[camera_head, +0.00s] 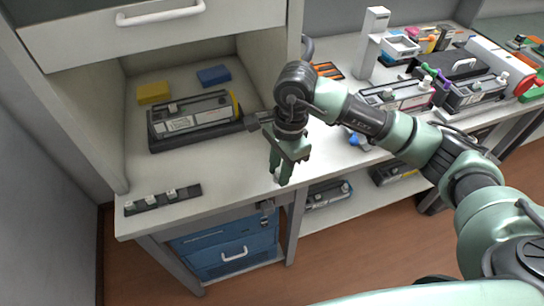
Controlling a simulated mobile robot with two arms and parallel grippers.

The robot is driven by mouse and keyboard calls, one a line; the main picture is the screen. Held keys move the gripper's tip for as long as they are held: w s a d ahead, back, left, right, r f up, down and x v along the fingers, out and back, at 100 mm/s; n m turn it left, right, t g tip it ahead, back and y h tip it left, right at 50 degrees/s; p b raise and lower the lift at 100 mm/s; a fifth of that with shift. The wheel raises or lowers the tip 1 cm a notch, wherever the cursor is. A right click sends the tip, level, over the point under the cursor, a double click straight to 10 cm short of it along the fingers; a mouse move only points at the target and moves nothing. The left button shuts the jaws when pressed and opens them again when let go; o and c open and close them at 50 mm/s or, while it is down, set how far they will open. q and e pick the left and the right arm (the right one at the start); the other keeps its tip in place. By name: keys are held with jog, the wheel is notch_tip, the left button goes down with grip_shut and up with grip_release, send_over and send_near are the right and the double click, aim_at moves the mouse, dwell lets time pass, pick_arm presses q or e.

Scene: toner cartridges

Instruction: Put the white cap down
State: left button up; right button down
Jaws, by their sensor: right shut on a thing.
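My right gripper (281,172) points down at the front edge of the pale worktop, right of the cartridge. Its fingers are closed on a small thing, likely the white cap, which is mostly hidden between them. A black strip (161,200) lies near the front left of the worktop and carries a few small pale caps (172,194) in a row. A dark toner cartridge (196,121) with a yellow end lies on the worktop behind, with a small pale piece on its top. My left gripper is not in view.
A yellow block (153,92) and a blue block (213,75) lie behind the cartridge. The worktop (222,177) between strip and gripper is clear. Below stands a blue drawer unit (230,253). More cartridges (400,95) and boxes crowd the table on the right.

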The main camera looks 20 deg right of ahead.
jog(key=w, duration=0.5)
jog(key=shift+w+a+p, duration=0.1)
jog(key=shift+w+p, duration=0.15)
jog(key=shift+p, duration=0.15)
notch_tip(320, 180, down, 3)
jog(key=shift+f+p, duration=0.1)
jog(key=shift+p, duration=0.7)
jog(key=shift+f+b, duration=0.3)
jog(key=c, duration=1.1)
grip_release()
